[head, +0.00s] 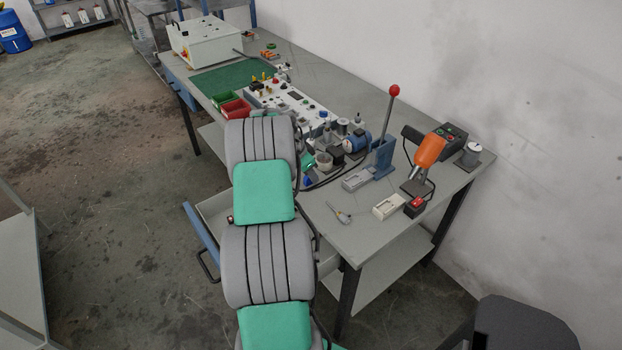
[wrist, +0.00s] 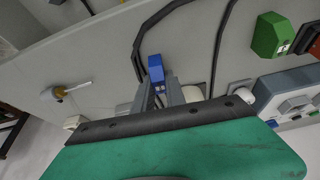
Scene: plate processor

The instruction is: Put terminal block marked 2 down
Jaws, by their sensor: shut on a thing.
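My gripper (wrist: 161,88) is in the lower middle of the wrist view, its two grey fingers shut on a small blue terminal block (wrist: 156,69). A small pale label shows low on the block between the fingers, too small to read. The block is over the grey table top, among dark cables; I cannot tell whether it touches the surface. In the head view a small blue piece (head: 308,182) shows just right of my arm, which seems to be the same block. The fingers are hidden there by my arm.
A green block (wrist: 270,36) with a pale label is at upper right in the wrist view. In the head view, a blue lever press (head: 383,158), a blue motor (head: 357,142) and an orange tool (head: 429,150) stand on the workbench (head: 330,232).

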